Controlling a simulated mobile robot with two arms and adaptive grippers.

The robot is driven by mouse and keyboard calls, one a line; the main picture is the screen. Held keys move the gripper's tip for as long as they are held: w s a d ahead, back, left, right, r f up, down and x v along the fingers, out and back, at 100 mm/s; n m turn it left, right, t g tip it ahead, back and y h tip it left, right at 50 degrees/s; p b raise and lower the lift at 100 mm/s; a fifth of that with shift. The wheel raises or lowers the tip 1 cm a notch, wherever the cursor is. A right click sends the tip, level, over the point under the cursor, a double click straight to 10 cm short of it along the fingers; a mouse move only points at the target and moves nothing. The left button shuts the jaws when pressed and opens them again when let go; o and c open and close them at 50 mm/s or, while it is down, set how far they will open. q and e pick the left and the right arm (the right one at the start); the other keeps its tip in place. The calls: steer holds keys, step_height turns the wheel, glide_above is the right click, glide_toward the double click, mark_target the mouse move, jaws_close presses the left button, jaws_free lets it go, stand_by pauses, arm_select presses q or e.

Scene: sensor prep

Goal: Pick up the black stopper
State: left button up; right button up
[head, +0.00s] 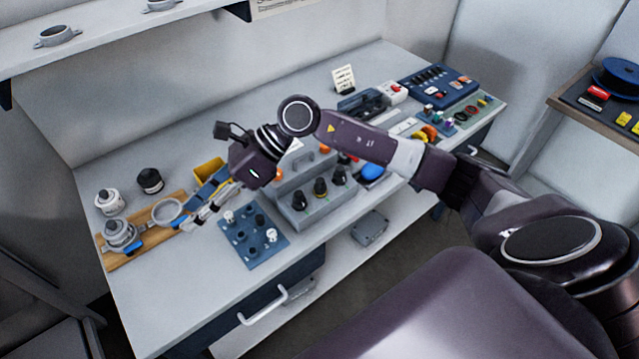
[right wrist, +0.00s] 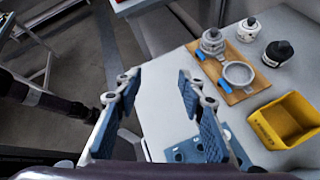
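Several small black stoppers, one of them here (head: 260,220), stand with pale ones in a blue rack (head: 270,251) at the bench's front. I cannot tell which black one is meant. My right gripper (head: 193,212) is above the bench, left of the rack, with its fingers pointing down-left towards the wooden board. In the right wrist view its two blue-padded fingers (right wrist: 158,85) are apart with nothing between them. There the rack (right wrist: 188,151) is mostly hidden behind the right finger, and no stopper shows clearly. My left gripper is not in view.
A wooden board (head: 152,242) holds a grey fitting (head: 120,235) and a ring holder (head: 168,212). A black-capped jar (head: 150,180), a white jar (head: 109,202) and a yellow bin (head: 207,170) stand nearby. A grey block with knobs (head: 302,215) is right of the rack.

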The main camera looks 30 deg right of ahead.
steer(key=w+d+f+n+h, duration=0.1)
steer(key=d+f+h, duration=0.15)
steer(key=d, duration=0.35)
steer(key=w+d+f+h, duration=0.1)
steer(key=d+f+h, duration=0.15)
steer(key=d, duration=0.45)
steer(key=r+g+h, duration=0.2)
steer(key=h, duration=0.4)
glide_above(321, 180)
steer(key=shift+s, duration=0.1)
steer(key=shift+s+d+f, duration=0.1)
steer(key=shift+d+f, duration=0.05)
steer(key=shift+d, duration=0.1)
steer(key=f+p, duration=0.1)
steer(key=f, duration=0.1)
steer(key=f+p, duration=0.1)
steer(key=f, duration=0.1)
steer(key=f+p, duration=0.1)
steer(key=f, duration=0.1)
steer(key=shift+a+f, duration=0.15)
steer(key=shift+a, duration=0.15)
steer(key=shift+w+f, duration=0.2)
steer(key=shift+f, duration=0.4)
steer(key=c, duration=0.9)
